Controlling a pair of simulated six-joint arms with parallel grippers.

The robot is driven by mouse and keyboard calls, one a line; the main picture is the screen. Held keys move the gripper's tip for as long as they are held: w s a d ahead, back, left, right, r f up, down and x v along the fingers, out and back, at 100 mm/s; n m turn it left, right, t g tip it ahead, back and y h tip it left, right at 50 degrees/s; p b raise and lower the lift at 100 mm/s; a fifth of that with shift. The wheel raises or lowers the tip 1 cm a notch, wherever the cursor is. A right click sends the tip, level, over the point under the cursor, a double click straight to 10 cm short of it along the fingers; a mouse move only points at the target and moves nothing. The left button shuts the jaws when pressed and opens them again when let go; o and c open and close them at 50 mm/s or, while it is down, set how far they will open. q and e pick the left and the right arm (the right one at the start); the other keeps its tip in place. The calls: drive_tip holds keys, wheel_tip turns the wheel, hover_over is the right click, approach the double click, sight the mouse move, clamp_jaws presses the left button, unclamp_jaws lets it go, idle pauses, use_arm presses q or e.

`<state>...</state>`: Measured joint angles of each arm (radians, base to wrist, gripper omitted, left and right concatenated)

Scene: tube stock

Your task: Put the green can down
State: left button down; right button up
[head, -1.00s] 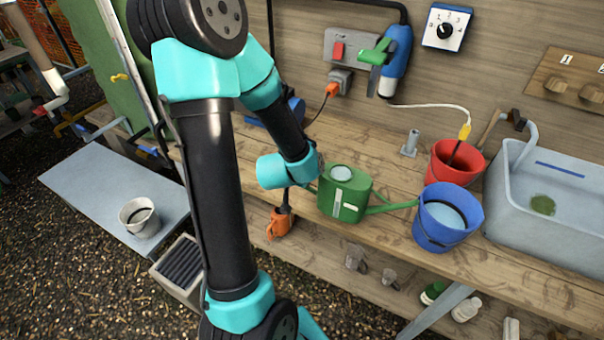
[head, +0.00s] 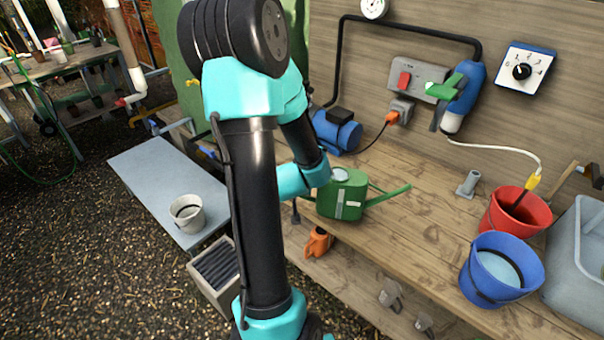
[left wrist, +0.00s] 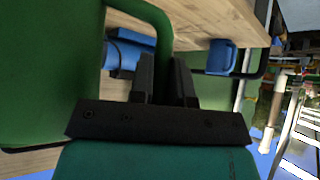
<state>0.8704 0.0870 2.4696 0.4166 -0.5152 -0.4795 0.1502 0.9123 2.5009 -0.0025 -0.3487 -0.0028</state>
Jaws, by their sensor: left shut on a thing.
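The green can (head: 343,199), a watering can with a long spout pointing right, is upright at the bench's front edge in the head view. I cannot tell whether its base touches the bench. My left arm reaches it from the left, and its wrist hides the handle side. In the left wrist view my left gripper (left wrist: 168,68) is shut on the can's green handle, and the green can body (left wrist: 45,65) fills the left side. My right gripper is not in view.
The wooden bench (head: 422,228) is clear between the can and the blue bucket (head: 500,272). A red bucket (head: 520,212) stands behind that bucket. A blue pump (head: 338,132) sits behind the can. A grey low table (head: 155,175) holds a pale bucket (head: 187,213).

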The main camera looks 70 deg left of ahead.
use_arm(q)
drive_tip(key=s+a+r+n+g+y, duration=0.1)
drive_tip(key=s+a+n+g, duration=0.1)
drive_tip(key=s, duration=0.5)
drive_tip(key=shift+s+a+n, duration=0.15)
drive_tip(key=shift+a+n, duration=0.45)
drive_tip(key=shift+a, duration=0.4)
drive_tip(key=shift+r, duration=0.1)
drive_tip(key=w+a+f, duration=0.1)
drive_tip(key=w+a, duration=0.2)
drive_tip(key=a, duration=1.1)
drive_tip(key=shift+w+a+f, duration=0.2)
drive_tip(key=shift+w+a, duration=0.1)
drive_tip(key=shift+a, duration=0.15)
drive_tip(key=shift+w+a+f, duration=0.1)
drive_tip(key=shift+a+f, duration=0.05)
drive_tip(key=shift+f, duration=0.75)
drive_tip(key=shift+a+f, duration=0.15)
drive_tip(key=shift+f, duration=0.85)
drive_tip(key=c, duration=1.1)
unclamp_jaws()
